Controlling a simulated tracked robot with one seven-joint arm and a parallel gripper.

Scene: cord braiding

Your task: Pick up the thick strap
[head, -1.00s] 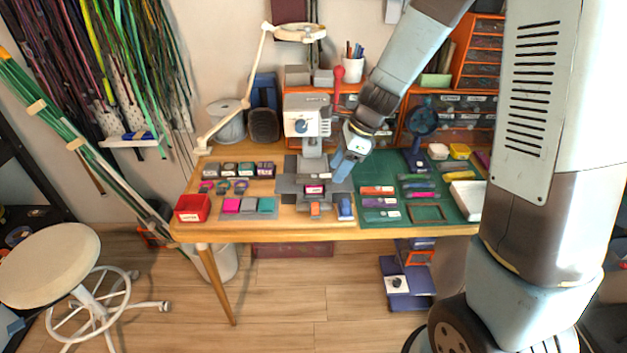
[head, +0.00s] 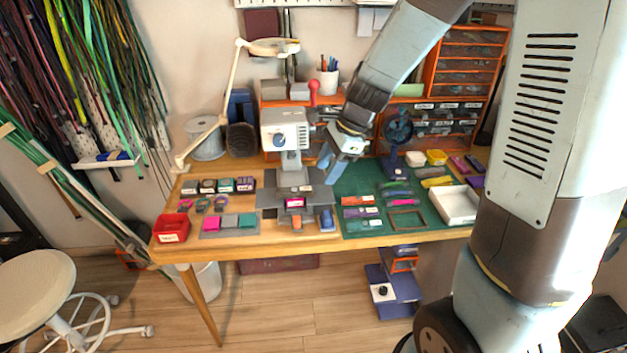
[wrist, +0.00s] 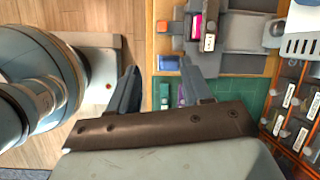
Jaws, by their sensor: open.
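My gripper (head: 332,168) is open and empty above the workbench, just right of the white press machine (head: 286,132). In the wrist view my gripper's two fingers (wrist: 160,78) are spread apart, with the green mat and small pieces below. On the green mat (head: 365,176) lie several coloured straps: an orange one (head: 357,200), a purple one (head: 360,212), a teal one (head: 364,225) and a green one (head: 398,192). I cannot tell which of them is the thick strap. My fingers touch none of them.
A magenta piece (head: 294,202) sits on the press base, with orange and blue blocks in front. A red bin (head: 172,228) stands at the left, a white tray (head: 456,205) at the right. A lamp (head: 240,95) and a blue fan-like stand (head: 397,140) rise behind.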

